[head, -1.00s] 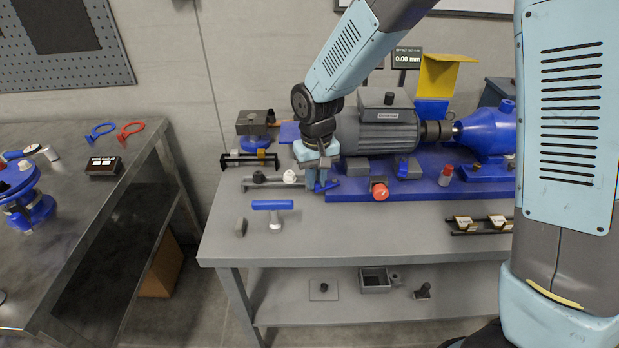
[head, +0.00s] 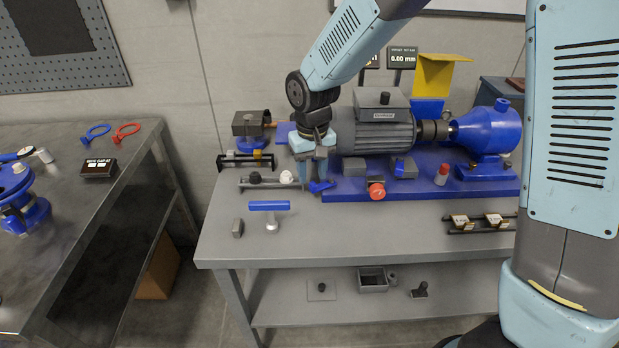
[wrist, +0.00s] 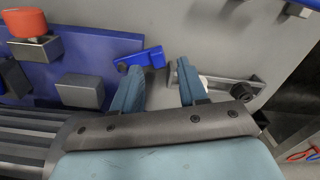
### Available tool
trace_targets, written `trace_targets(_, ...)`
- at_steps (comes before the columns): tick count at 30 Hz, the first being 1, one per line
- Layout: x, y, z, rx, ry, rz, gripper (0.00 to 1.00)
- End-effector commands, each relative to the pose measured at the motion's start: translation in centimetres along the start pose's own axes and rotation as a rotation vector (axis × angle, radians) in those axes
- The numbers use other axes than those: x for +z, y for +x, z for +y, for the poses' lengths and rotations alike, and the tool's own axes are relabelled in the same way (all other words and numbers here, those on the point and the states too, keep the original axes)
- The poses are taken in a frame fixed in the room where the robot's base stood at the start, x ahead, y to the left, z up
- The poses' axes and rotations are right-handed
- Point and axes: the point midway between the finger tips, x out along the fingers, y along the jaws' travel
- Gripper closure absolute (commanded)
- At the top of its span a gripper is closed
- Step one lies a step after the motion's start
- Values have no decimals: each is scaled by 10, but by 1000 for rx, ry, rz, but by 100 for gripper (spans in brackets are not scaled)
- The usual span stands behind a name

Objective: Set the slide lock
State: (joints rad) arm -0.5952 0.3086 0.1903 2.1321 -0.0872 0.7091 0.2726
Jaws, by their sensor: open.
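My gripper (head: 313,180) points down at the left end of the blue motor base, its two fingers apart with nothing between them. A small blue lever-like piece (head: 320,186) is beside the fingertips; in the wrist view this blue piece (wrist: 140,58) lies just beyond the left finger. A grey slide bar (head: 268,183) with a black knob (head: 255,177) and a white knob (head: 286,177) lies left of my gripper. In the wrist view the bar (wrist: 222,84) runs behind the right finger, which partly hides it. I cannot tell which piece is the slide lock.
The grey motor (head: 375,130) stands on the blue base (head: 440,184), with a red button (head: 376,190) at its front. A blue T-handle (head: 269,206) and a small grey block (head: 237,228) are at the front left. The bench between them and the right-hand rack (head: 480,222) is clear.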

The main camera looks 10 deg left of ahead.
Motion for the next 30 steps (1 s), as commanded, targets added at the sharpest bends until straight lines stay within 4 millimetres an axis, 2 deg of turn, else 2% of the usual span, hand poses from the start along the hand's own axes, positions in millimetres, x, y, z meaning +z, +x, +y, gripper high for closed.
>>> trace_targets(9,1,-65,-2,-1,-1,5,57)
trace_targets(15,1,-96,-2,-2,0,3,57)
trace_targets(21,2,-110,-2,-1,-1,0,57)
trace_targets(30,2,-112,-3,-1,-1,0,57)
